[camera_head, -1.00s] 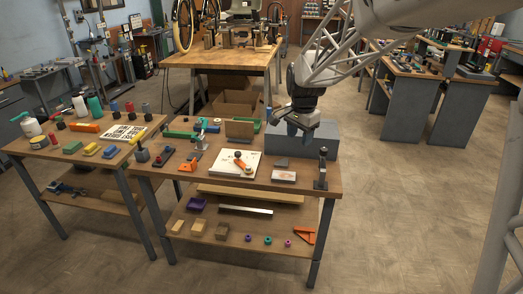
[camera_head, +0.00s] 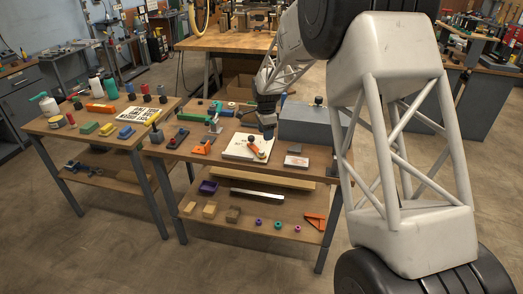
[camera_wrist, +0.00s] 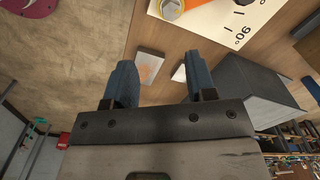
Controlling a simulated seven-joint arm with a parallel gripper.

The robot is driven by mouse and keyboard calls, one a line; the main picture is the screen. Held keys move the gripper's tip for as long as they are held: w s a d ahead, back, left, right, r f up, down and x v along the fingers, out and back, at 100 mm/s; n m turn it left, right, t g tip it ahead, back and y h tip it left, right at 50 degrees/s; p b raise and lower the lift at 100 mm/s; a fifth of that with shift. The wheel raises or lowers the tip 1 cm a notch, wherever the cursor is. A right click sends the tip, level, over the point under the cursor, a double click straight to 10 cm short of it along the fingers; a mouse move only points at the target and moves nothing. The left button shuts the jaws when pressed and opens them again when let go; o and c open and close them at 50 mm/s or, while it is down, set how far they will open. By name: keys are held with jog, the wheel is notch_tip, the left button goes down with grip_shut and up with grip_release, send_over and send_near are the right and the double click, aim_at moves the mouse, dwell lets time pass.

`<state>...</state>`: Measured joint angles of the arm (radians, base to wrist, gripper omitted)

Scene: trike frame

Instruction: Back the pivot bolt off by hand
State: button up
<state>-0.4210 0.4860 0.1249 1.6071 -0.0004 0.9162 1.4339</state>
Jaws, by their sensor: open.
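A white plate (camera_head: 234,148) lies on the workbench with an orange lever (camera_head: 259,153) on it. In the wrist view, the plate (camera_wrist: 222,18) has black marks and a "90", and sits at the top edge. There a round grey bolt head (camera_wrist: 171,9) shows at the end of the orange lever (camera_wrist: 196,4), cut off by the frame. My gripper (camera_head: 268,134) is above the plate's right part in the head view. In the wrist view my gripper (camera_wrist: 160,76) has its two blue fingers wide apart with nothing between them. Contact with the bolt is not seen.
A grey box (camera_head: 305,123) stands right of the plate, close to my gripper. Small flat blocks (camera_head: 296,161) lie in front of it. Clamps and small parts stand left of the plate. A lower shelf (camera_head: 225,222) holds blocks, rings and an orange bracket (camera_head: 315,221).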

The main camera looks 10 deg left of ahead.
aim_at(262, 151)
jog(key=shift+w+a+f, duration=0.25)
jog(key=shift+a+f, duration=0.25)
jog(key=shift+w+a+f, duration=0.25)
jog(key=shift+a+f, duration=0.25)
jog(key=shift+f, duration=3.9)
jog(key=shift+c, duration=0.5)
jog(key=c, duration=0.8)
